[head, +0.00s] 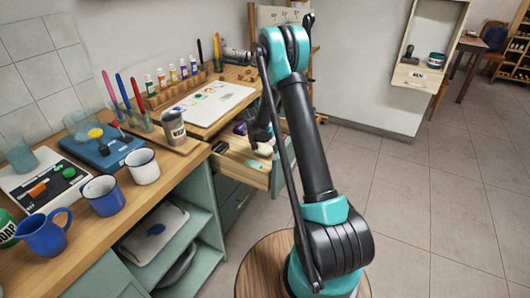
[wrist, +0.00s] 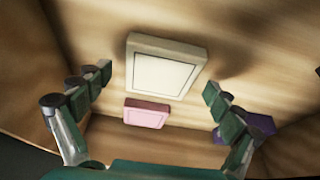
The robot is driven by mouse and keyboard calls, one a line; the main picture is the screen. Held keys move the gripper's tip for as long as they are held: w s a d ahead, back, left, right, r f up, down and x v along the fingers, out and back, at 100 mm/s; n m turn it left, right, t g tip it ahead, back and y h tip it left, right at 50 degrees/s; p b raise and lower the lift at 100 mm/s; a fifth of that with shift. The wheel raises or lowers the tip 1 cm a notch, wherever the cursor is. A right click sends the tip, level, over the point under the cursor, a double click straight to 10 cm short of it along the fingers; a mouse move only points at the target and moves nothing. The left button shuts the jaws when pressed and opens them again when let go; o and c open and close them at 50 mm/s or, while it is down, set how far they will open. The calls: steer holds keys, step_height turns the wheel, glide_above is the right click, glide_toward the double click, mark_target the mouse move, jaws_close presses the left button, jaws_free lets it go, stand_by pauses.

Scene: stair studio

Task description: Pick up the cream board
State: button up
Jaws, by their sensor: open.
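The cream board (wrist: 164,66) is a square, pale block with a thin inset border line. It lies flat on the wooden floor of the open drawer (wrist: 105,30), in the upper middle of the wrist view. My gripper (wrist: 158,88) is open and empty, with its teal fingertips apart to the left and right of the board's lower part. The fingers do not visibly touch it. In the head view my gripper (head: 262,143) reaches down into the open drawer (head: 236,164), and the arm hides part of the inside.
A smaller pink block (wrist: 146,113) lies just below the cream board, between my fingers. A purple item (wrist: 258,124) is close to my right finger. The drawer walls surround the space. The worktop (head: 115,205) with mugs stands left; open tiled floor (head: 440,190) lies right.

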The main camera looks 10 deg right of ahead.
steer(key=c, duration=1.2)
steer(key=shift+r, duration=0.15)
step_height(320, 180, up, 25)
steer(key=shift+f, duration=0.15)
steer(key=shift+s, duration=0.1)
